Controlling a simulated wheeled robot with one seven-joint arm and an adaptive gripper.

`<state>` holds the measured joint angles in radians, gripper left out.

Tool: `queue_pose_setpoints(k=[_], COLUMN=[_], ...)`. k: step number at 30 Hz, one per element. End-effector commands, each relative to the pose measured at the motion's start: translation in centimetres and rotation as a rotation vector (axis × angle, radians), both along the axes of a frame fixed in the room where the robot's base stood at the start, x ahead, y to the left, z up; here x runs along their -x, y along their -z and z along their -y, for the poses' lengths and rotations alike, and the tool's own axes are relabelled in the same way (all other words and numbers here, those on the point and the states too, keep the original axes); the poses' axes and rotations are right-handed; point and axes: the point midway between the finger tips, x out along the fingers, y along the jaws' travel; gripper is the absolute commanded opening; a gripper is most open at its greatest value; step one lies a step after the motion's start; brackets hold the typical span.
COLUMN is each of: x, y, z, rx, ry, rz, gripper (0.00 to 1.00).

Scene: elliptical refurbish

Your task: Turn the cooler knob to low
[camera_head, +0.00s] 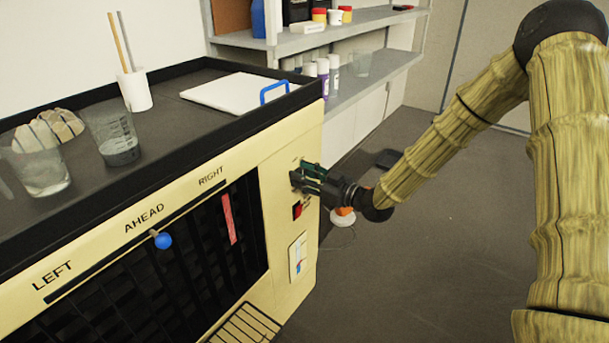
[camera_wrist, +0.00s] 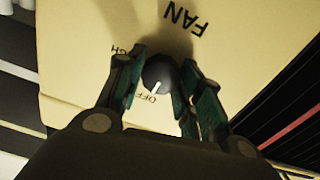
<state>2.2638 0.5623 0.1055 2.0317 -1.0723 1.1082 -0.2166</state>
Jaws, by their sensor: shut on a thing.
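The cooler (camera_head: 275,195) is a cream box with a dark grille. Its dark round knob (camera_wrist: 159,72) sits under the word FAN in the wrist view. The white pointer on the knob points down and slightly left, at the OFF label. Part of a word ending in GH shows left of the knob; no LOW label is visible. My gripper (camera_head: 310,178) is at the upper right of the cooler's front and hides the knob in the head view. In the wrist view my gripper (camera_wrist: 161,72) is shut on the knob, one finger on each side.
A red switch (camera_head: 297,211) and a small label plate (camera_head: 298,256) lie below my gripper. A blue slider ball (camera_head: 163,241) is under AHEAD. Glass beakers (camera_head: 117,148), a glove and a white board (camera_head: 232,94) lie on the cooler's top. Floor right of the cooler is mostly clear.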

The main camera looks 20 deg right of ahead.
Motion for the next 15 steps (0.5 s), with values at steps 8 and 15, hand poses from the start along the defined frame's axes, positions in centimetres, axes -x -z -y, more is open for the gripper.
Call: queue_pose_setpoints(k=[8, 15], x=[-0.19, -0.25], y=[-0.31, -0.31], z=[0.19, 0.31], rx=[-0.133, -0.296], ry=[0.004, 0.005], rz=[-0.101, -0.227], gripper=[0.13, 0.13])
